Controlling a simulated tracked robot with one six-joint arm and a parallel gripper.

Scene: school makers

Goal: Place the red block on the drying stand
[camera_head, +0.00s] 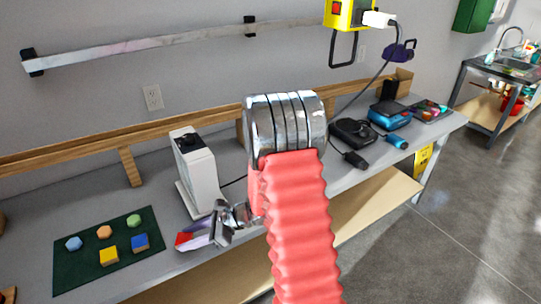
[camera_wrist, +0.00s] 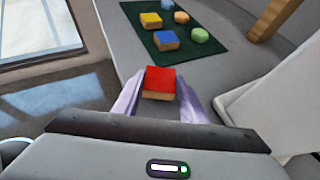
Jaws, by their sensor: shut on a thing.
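The red block (camera_head: 184,239) is between the fingers of my gripper (camera_head: 197,240), near the bench's front edge. In the wrist view the red block (camera_wrist: 159,80) shows its red top and a wood-coloured side, with a pale purple finger on each side. My gripper (camera_wrist: 160,98) is shut on it. Its height above the bench is hard to judge. A white upright device on a flat base (camera_head: 197,170) stands just behind the gripper; I cannot tell whether it is the drying stand. No other clear drying stand shows.
A dark green mat (camera_head: 72,268) with several coloured blocks lies left of the gripper. A black device (camera_head: 352,132), a blue box (camera_head: 390,115) and cables occupy the bench's right part. A wooden rail (camera_head: 60,158) runs along the wall. My arm hides the bench middle.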

